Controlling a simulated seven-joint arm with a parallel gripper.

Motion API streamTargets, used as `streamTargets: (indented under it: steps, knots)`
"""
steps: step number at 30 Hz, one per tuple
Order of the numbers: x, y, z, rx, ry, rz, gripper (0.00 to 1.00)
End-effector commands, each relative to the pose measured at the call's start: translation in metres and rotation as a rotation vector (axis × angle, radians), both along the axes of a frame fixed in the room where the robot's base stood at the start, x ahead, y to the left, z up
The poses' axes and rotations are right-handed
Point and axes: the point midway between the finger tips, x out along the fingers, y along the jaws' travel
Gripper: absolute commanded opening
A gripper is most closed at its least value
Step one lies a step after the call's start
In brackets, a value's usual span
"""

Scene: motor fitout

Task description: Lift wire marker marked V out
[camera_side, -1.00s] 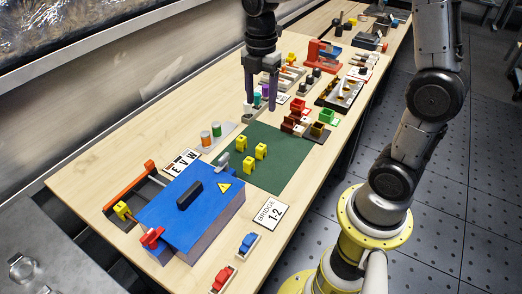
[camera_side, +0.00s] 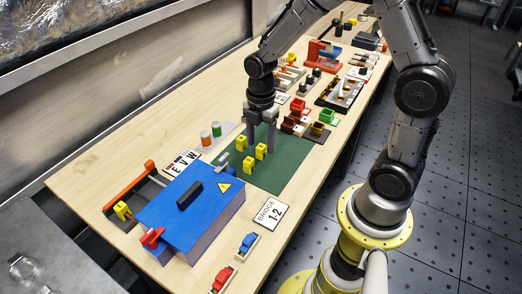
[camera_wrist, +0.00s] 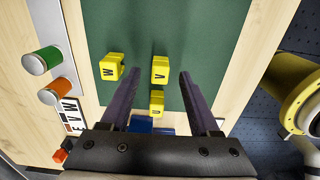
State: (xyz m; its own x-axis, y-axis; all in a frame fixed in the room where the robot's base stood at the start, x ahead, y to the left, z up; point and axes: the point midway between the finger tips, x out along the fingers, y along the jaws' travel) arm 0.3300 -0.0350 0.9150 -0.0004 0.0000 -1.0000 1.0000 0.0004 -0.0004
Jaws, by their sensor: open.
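Three yellow wire markers stand on the green mat (camera_side: 290,152). In the wrist view, a marker that reads V (camera_wrist: 160,66) lies between the fingertips of my gripper (camera_wrist: 158,78). A second marker (camera_wrist: 156,104), closer to the gripper body, also seems to read V, but its letter is small. The left marker reads W (camera_wrist: 113,66). In the side view, my gripper (camera_side: 261,147) points down, open and empty, with its fingers around or just above the right-hand marker (camera_side: 261,151). I cannot tell exactly how high the fingertips are.
A blue box (camera_side: 195,208) with a black handle and warning triangle stands close in front of the mat. Green and orange cylinders (camera_side: 211,135) are at the left, beside a lettered card (camera_side: 181,163). A "BRIDGE 1-2" card (camera_side: 270,213) lies right of the box.

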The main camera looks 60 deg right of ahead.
Motion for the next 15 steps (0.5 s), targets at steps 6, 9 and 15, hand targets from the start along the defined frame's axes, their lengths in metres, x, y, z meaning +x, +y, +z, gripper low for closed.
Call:
streamTargets:
  steps: [6,9,15]
  knots:
    - [0.0,-0.0002,-0.0074,0.0,-0.001,0.0,0.62]
    - [0.0,-0.0002,-0.0071,0.0,-0.001,0.0,0.62]
    - [0.0,-0.0002,-0.0069,0.0,-0.001,0.0,0.28]
